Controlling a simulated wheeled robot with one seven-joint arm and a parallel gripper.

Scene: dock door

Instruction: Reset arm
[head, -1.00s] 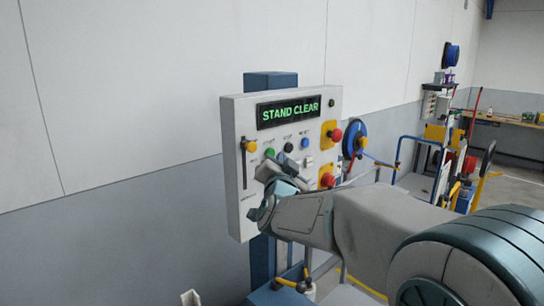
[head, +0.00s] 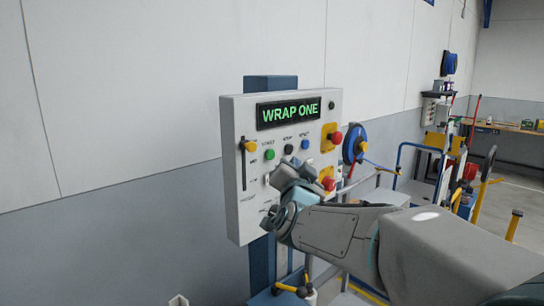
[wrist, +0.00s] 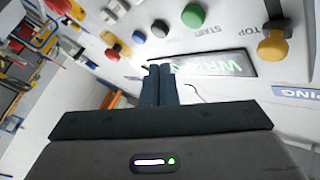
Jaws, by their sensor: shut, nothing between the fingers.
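The grey control panel (head: 232,110) stands upright on a blue post, and its green-lit display (head: 289,113) reads "WRAP ONE". Along its upper face are a yellow knob (head: 250,146) at a vertical slot, a green button (head: 269,154), a dark button (head: 288,149) and a blue button (head: 305,144). My gripper (head: 283,173) is in front of the panel, just below these buttons, and covers part of the lower face. In the wrist view my gripper's fingers (wrist: 159,70) are together with nothing between them, near the display (wrist: 225,66). I cannot tell whether they touch the panel.
Two red mushroom buttons, upper (head: 336,137) and lower (head: 328,183), sit on yellow plates at the panel's right. A blue reel (head: 355,140) is beyond them. Carts with blue and yellow rails and a workbench (head: 505,126) stand farther right. The wall at left is bare.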

